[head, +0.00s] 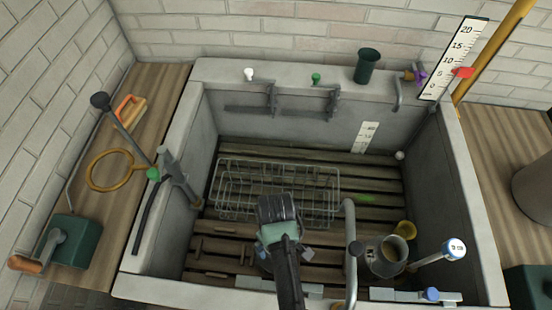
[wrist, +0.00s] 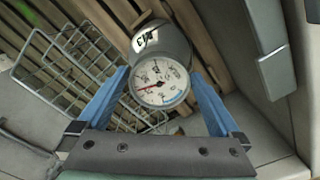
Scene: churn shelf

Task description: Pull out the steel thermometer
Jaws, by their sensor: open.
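The steel thermometer (wrist: 160,82) shows in the wrist view as a round white dial with dark marks, a red needle and a blue arc. A grey steel can (wrist: 165,42) with a black-on-white label lies just beyond the dial. My gripper (wrist: 160,78) is open, with one blue finger to each side of the dial. I see no contact between fingers and dial.
A wire basket (head: 235,188) sits left of my arm, also in the wrist view (wrist: 75,65). Stone trough walls (head: 460,180) enclose the slatted floor.

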